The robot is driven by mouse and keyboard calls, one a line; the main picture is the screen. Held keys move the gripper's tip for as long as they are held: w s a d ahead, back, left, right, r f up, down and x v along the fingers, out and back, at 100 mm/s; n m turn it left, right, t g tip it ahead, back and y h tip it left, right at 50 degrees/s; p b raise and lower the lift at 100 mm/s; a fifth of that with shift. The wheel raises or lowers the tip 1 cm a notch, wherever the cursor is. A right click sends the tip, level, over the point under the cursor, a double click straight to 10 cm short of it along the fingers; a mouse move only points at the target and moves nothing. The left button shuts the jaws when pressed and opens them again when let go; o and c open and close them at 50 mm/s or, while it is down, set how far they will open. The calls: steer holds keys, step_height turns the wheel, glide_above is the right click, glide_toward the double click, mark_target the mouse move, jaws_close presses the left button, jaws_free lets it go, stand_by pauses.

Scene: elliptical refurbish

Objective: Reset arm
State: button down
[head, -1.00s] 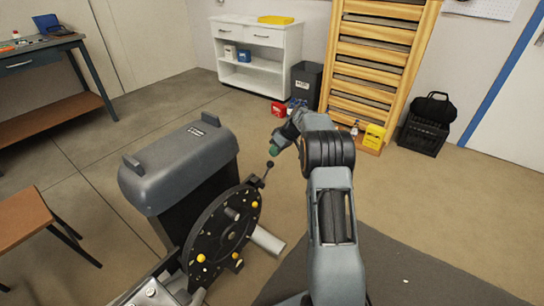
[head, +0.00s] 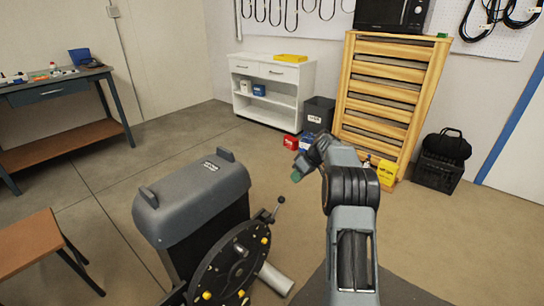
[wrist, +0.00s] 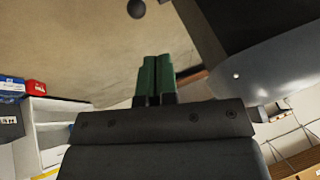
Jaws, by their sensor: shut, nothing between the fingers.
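My arm rises at the lower right of the head view and bends over at its top. My gripper (head: 297,175) hangs at its end, to the right of the grey machine's lever and apart from it. In the wrist view my gripper (wrist: 156,75) shows two green fingers side by side, shut with nothing between them. The elliptical machine (head: 195,195) has a grey housing and a black disc (head: 232,265) with yellow knobs. A black lever knob (head: 280,200) stands by the disc; a dark ball shows in the wrist view (wrist: 136,8).
A white cabinet (head: 270,90), a dark bin (head: 318,113) and a wooden slatted rack (head: 385,95) stand along the back wall. A black crate (head: 437,172) is at the right. A workbench (head: 60,90) and a wooden stool (head: 28,240) are at left. Floor between is clear.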

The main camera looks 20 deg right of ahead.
steer(key=shift+m, duration=0.3)
steer(key=s+f+m+h, duration=0.1)
steer(key=s+f+m, duration=0.2)
steer(key=f+m, duration=0.1)
steer(key=s+a+r+m+g+h+p, duration=0.1)
steer(key=s+a+r+m+g+p, duration=0.1)
steer(key=s+r+p, duration=0.3)
steer(key=s+a+r+t+h+p, duration=0.1)
steer(key=s+a+r+p, duration=0.3)
steer(key=s+r+p, duration=0.2)
steer(key=s+a+r+t+h+p, duration=0.1)
steer(key=s+a+r+p, duration=0.4)
steer(key=s+r, duration=0.5)
steer(key=s+a+r+t+h+p, duration=0.1)
steer(key=s+a+r+p, duration=0.3)
steer(key=s+r+p, duration=0.3)
step_height(320, 180, up, 6)
steer(key=shift+s+a+f+n, duration=0.15)
steer(key=shift+s+a+n, duration=0.25)
steer(key=shift+s, duration=0.25)
